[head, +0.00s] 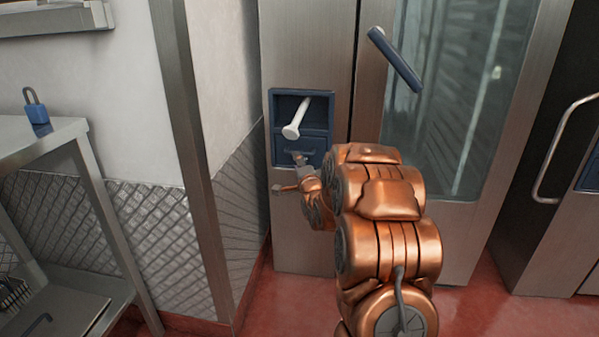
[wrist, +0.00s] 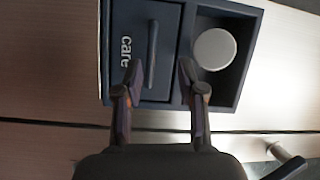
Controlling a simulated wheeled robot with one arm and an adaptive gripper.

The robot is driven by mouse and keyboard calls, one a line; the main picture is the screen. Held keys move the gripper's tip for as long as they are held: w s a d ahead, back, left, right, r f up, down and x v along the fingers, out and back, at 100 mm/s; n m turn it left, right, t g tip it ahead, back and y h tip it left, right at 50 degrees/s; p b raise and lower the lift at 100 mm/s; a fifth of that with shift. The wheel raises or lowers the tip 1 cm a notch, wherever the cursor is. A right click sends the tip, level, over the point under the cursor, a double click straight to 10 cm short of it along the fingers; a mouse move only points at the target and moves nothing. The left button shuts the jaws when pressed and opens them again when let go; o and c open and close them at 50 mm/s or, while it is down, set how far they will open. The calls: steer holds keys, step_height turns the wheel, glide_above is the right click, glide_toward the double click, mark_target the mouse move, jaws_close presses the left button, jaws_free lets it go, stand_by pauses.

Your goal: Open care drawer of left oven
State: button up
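The dark blue care drawer (head: 289,147) sits in the lower part of a recessed panel on the left oven (head: 310,225). It looks shut, flush with its frame. In the wrist view the drawer front (wrist: 168,20) shows the word "care" and a slim bar handle (wrist: 152,50). My gripper (head: 287,173) is in front of the drawer, its fingers apart. In the wrist view my gripper (wrist: 161,68) is open, with the handle between the fingertips in the picture, nearer the left one. I cannot tell whether either finger touches it. The arm hides part of the oven front in the head view.
A white round-ended rod (head: 296,122) sticks out of the compartment above the drawer; its end (wrist: 214,49) shows in the wrist view. The oven door's blue handle (head: 396,60) is to the upper right. A wall post (head: 190,100) and steel table (head: 45,140) stand left.

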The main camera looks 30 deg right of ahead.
mark_target(304, 141)
steer(key=shift+m+t+h, duration=0.4)
steer(key=shift+m+t, duration=0.3)
steer(key=shift+w+d+f+b, duration=0.2)
steer(key=shift+w+d+b, duration=0.55)
steer(key=shift+w, duration=0.35)
steer(key=shift+w+d+f+b, duration=0.2)
steer(key=shift+w+d+b, duration=0.5)
steer(key=shift+w, duration=0.4)
steer(key=shift+w+d+f+b, duration=0.2)
steer(key=shift+w+d+b, duration=0.4)
steer(key=shift+w+d, duration=0.4)
steer(key=shift+w+r, duration=0.2)
steer(key=shift+w, duration=0.3)
jaws_close()
